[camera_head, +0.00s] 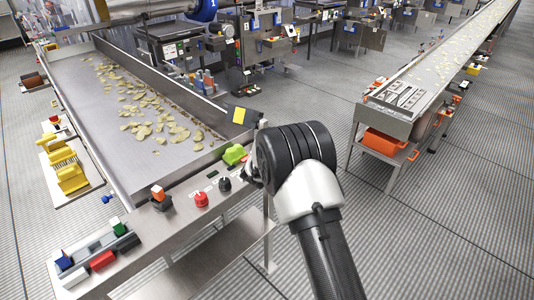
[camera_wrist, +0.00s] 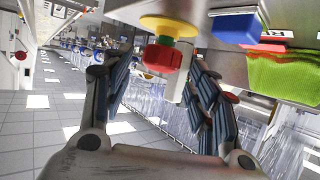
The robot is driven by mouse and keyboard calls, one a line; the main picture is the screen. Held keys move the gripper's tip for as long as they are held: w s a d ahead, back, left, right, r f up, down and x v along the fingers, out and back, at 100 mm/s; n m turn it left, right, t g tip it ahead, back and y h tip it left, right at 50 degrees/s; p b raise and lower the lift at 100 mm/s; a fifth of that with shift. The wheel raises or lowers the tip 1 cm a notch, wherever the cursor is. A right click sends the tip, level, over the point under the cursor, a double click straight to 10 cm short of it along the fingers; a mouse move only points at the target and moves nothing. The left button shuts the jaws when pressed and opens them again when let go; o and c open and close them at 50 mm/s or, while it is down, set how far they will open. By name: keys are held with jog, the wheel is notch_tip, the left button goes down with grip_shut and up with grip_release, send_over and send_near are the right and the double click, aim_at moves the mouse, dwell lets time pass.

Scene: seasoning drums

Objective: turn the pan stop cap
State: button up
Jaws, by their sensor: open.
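A red cap (camera_wrist: 161,56) on a yellow round base (camera_wrist: 168,26) shows in the wrist view, at the upper middle. It looks like the pan stop cap. My gripper (camera_wrist: 159,66) is open, with one dark finger on each side of the cap in the picture. I cannot tell whether either finger touches it. In the head view my gripper (camera_head: 254,174) is mostly hidden behind my wrist, at the right end of the steel panel. I cannot make out the yellow-based cap there.
The steel panel (camera_head: 150,228) carries a red knob (camera_head: 201,200), a black knob (camera_head: 224,185) and a green block (camera_head: 234,154). Behind it is a pan (camera_head: 90,110) with yellowish chips. The wrist view shows a blue block (camera_wrist: 236,27) and green piece (camera_wrist: 283,76) at right.

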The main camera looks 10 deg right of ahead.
jog(key=v, duration=0.8)
jog(key=shift+s, duration=0.25)
jog(key=shift+a+r, duration=0.1)
jog(key=shift+r, duration=0.05)
jog(key=s+a+r+n+g+y, duration=0.3)
jog(key=s+r+y, duration=0.3)
jog(key=s+r, duration=0.95)
jog(key=s+d+g+h, duration=0.1)
jog(key=s+d+g, duration=0.1)
jog(key=s, duration=1.3)
jog(key=s+d+g, duration=0.3)
jog(key=s+d, duration=0.1)
jog(key=s, duration=1.2)
jog(key=shift+d+f+n+h, duration=0.25)
jog(key=shift+f+n+h, duration=0.05)
jog(key=shift+f+h, duration=0.15)
jog(key=shift+c, duration=0.6)
